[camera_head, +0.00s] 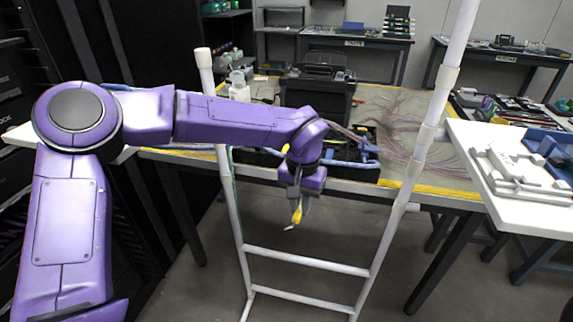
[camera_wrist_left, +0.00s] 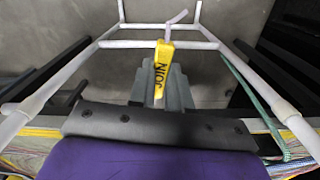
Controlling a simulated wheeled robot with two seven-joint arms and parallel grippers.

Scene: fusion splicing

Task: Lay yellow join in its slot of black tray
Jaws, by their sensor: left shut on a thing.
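My left gripper (camera_head: 297,205) is shut on the yellow join (camera_head: 297,215) and holds it in the air in front of the table edge, inside the white pipe frame. In the left wrist view the yellow join (camera_wrist_left: 164,66) shows dark lettering, and a pale thin piece sticks out beyond its end. The gripper's grey fingers (camera_wrist_left: 163,88) are behind and beside it. A black tray (camera_head: 262,158) lies on the table behind the gripper, partly hidden by my left arm. Its slots cannot be made out. My right gripper is not in view.
A white pipe frame (camera_head: 305,262) stands before the table. A black case (camera_head: 318,92) and a white bottle (camera_head: 239,86) stand on the table behind my arm. Loose fibres cover the table's right part. A white side table (camera_head: 535,212) holds white fixtures at right.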

